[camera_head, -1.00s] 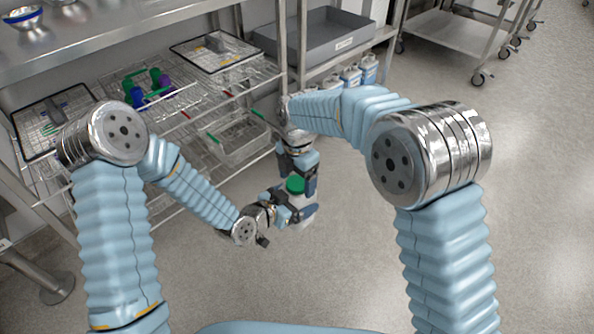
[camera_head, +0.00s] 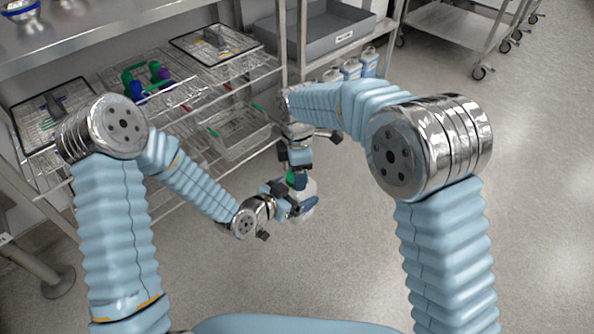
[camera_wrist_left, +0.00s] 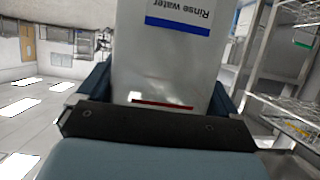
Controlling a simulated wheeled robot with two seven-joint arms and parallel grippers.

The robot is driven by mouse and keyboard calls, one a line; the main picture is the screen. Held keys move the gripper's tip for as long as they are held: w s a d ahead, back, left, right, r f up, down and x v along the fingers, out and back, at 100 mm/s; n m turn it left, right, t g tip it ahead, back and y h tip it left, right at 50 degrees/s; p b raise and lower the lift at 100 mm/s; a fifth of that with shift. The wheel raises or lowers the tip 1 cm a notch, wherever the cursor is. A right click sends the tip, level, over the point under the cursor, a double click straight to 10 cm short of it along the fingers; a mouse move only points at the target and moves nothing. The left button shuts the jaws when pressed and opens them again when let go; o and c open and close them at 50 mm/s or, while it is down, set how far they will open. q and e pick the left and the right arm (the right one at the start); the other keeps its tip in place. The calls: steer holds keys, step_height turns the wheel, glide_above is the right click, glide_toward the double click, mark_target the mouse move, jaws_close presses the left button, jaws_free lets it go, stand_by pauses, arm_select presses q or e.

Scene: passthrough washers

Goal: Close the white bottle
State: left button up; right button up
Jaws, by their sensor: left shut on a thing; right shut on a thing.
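The white bottle (camera_head: 308,187) is in my left gripper (camera_head: 297,206), low in front of the wire rack. In the left wrist view the bottle (camera_wrist_left: 165,75) fills the middle between the fingers, with an upside-down "Rinse water" label, a blue band and a red line. My left gripper is shut on its body. A green cap (camera_head: 291,179) shows at the top of the bottle. My right gripper (camera_head: 298,171) comes down from above and is shut on the cap. Fingers partly hide the cap, and I cannot tell how it is seated on the neck.
The wire rack beside my arms holds trays (camera_head: 215,45), green, blue and purple items (camera_head: 148,80) and an empty basket (camera_head: 240,136). A grey bin (camera_head: 318,30) and several white bottles (camera_head: 350,69) stand behind. A steel cart (camera_head: 460,28) is at the back right. The floor at right is clear.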

steer(key=m, duration=0.3)
steer(key=o, duration=1.2)
steer(key=shift+c, duration=0.2)
steer(key=shift+a, duration=0.1)
steer(key=shift+r, duration=2.25)
steer(key=shift+c, duration=0.4)
